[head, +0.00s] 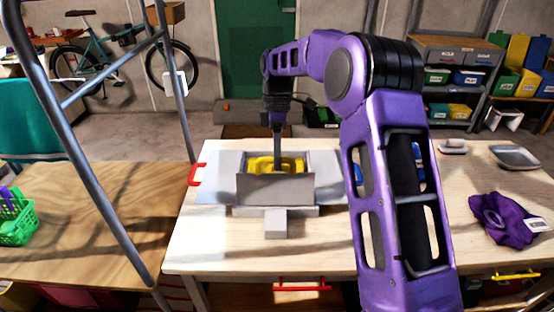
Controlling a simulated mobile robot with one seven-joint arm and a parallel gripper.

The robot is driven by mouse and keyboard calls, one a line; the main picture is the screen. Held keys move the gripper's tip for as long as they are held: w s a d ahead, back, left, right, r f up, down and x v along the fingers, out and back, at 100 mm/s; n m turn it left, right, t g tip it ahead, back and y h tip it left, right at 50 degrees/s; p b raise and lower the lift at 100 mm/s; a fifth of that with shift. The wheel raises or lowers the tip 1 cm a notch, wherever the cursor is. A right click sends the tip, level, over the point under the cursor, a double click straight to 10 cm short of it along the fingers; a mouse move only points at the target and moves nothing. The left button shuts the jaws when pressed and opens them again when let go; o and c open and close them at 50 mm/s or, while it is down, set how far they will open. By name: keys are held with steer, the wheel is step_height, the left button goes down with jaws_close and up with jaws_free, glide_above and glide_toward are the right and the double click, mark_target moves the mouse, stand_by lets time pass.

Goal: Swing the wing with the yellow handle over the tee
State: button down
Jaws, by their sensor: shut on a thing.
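A grey folding board (226,165) lies on the pale table, with side wings spread flat to the left and right. A red handle (197,174) is on its left edge, and a bit of blue handle (418,177) shows beyond my arm on the right. A grey front wing (275,189) stands tilted up. Yellow (290,165) shows just behind its top edge; handle and tee are hard to tell apart there. My gripper (278,164) points down into this yellow part, shut on the handle. The fingertips are small and partly hidden.
A purple cloth (504,219) and a grey tray (515,156) lie at the table's right. A grey ladder-like frame (95,170) stands at the left, near a green basket (17,220). My arm covers the board's right side.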

steer(key=shift+w+f, duration=0.55)
steer(key=shift+w, duration=0.35)
steer(key=shift+w+f, duration=0.5)
steer(key=shift+w, duration=0.4)
steer(key=shift+w, duration=0.1)
steer(key=c, duration=1)
jaws_free()
steer(key=shift+r, duration=0.1)
steer(key=shift+c, duration=0.2)
steer(key=v, duration=0.7)
steer(key=shift+r, duration=0.25)
steer(key=shift+w+a, duration=0.1)
steer(key=shift+a, duration=0.05)
